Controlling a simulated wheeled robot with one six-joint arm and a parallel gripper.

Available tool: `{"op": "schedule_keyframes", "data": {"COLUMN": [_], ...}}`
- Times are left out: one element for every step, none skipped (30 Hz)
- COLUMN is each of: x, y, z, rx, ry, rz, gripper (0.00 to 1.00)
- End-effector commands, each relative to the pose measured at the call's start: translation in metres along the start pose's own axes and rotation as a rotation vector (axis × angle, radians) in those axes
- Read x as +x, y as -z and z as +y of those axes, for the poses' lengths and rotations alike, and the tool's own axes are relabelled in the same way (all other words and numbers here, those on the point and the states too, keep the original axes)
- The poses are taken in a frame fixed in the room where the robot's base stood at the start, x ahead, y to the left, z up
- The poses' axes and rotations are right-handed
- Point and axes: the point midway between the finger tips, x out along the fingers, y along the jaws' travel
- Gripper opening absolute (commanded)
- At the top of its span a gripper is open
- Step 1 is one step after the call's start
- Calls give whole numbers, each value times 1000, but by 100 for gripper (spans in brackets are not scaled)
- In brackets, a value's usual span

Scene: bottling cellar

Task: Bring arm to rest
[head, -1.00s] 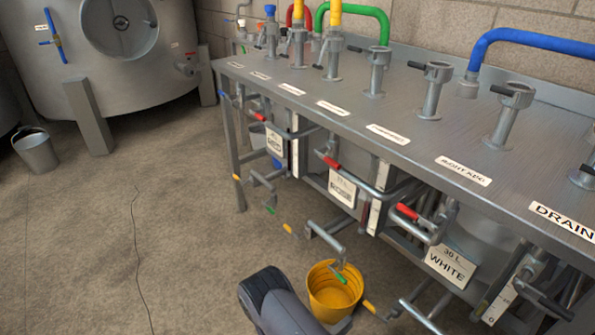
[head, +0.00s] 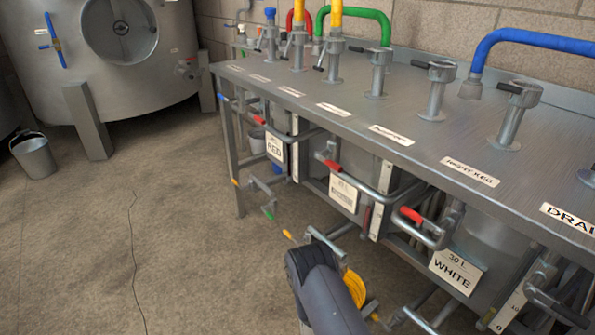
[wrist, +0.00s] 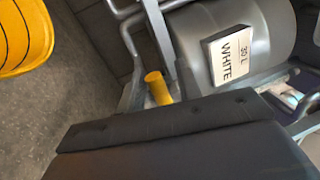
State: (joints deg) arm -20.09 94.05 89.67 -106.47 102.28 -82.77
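My arm shows in the head view as a dark grey link at the bottom centre, in front of the bench. My gripper's fingers are not visible in either view. In the wrist view, a dark flat part of my own arm fills the lower middle, and I cannot see fingertips or anything held. The steel bench (head: 300,92) with its row of valve posts stands to the right of my arm. A keg labelled WHITE (head: 455,270) sits under it, and its label (wrist: 232,55) also shows in the wrist view.
Red-handled levers (head: 411,215) jut from the bench front. A grey bucket (head: 35,155) and a steel tank (head: 130,75) stand left.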

Motion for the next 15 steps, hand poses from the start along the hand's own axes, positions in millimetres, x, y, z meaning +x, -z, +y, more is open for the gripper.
{"op": "schedule_keyframes", "data": {"x": [-2,-2,-4,-4,-5,-5,-6,-6,-6,-6,-6,-7,-7,-7,-7], "y": [2,3,5,6,7,8,8,9,9,10,10,10,10,10,10], "z": [-3,-4,-6,-6,-7,-8,-8,-9,-9,-9,-10,-10,-10,-10,-10], "rx": [21,36,51,62,70,82,88,93,99,102,104,106,106,106,106], "ry": [0,0,0,0,0,0,0,0,0,1,1,1,1,1,1], "rz": [3,6,10,12,14,16,17,19,20,21,22,22,22,22,22], "gripper": [33,33,33,33,33,33,33,33,33,33,33,33,33,33,33]}}
